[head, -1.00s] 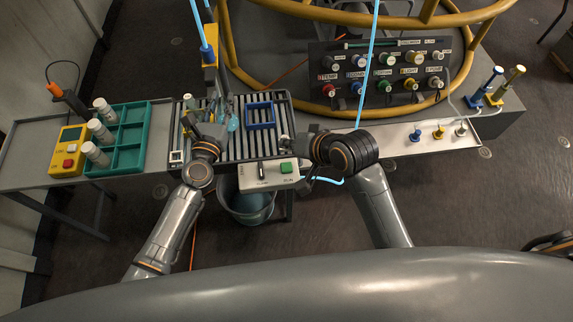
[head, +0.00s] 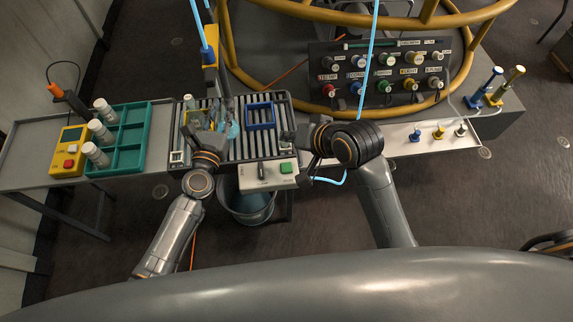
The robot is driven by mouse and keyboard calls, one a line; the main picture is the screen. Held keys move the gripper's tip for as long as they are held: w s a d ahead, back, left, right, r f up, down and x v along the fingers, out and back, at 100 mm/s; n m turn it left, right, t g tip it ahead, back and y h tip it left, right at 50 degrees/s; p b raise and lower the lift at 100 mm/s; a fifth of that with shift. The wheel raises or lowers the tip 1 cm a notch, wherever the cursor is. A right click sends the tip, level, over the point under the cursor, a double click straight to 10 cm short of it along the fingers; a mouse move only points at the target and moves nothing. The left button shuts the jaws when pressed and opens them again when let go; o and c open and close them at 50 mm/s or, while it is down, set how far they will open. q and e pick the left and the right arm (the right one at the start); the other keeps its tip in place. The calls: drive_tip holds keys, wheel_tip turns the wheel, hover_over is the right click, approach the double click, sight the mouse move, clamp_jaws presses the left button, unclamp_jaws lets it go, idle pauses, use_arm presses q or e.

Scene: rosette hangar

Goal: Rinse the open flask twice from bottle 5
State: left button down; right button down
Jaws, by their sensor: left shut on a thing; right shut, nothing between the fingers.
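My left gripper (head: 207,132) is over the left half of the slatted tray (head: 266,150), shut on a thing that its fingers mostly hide. A pale, glassy vessel (head: 196,119) shows just beyond the fingers, by a yellow square frame. A light-blue, clear piece (head: 233,130) is right beside them; I cannot tell which of these is the open flask. My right gripper (head: 316,146) is shut and empty at the tray's right edge. White-capped bottles (head: 97,155) stand along the teal rack (head: 130,135) at left; no number is readable, so I cannot pick out bottle 5.
A blue square frame (head: 261,116) sits on the tray. A control box with a green button (head: 286,168) is at its front edge, above a bucket (head: 248,205). A yellow meter (head: 69,150) stands left of the rack. A knob panel (head: 385,75) and yellow rails are behind.

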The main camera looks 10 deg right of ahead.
use_arm(q)
drive_tip(key=s, duration=0.6)
drive_tip(key=shift+s, duration=0.4)
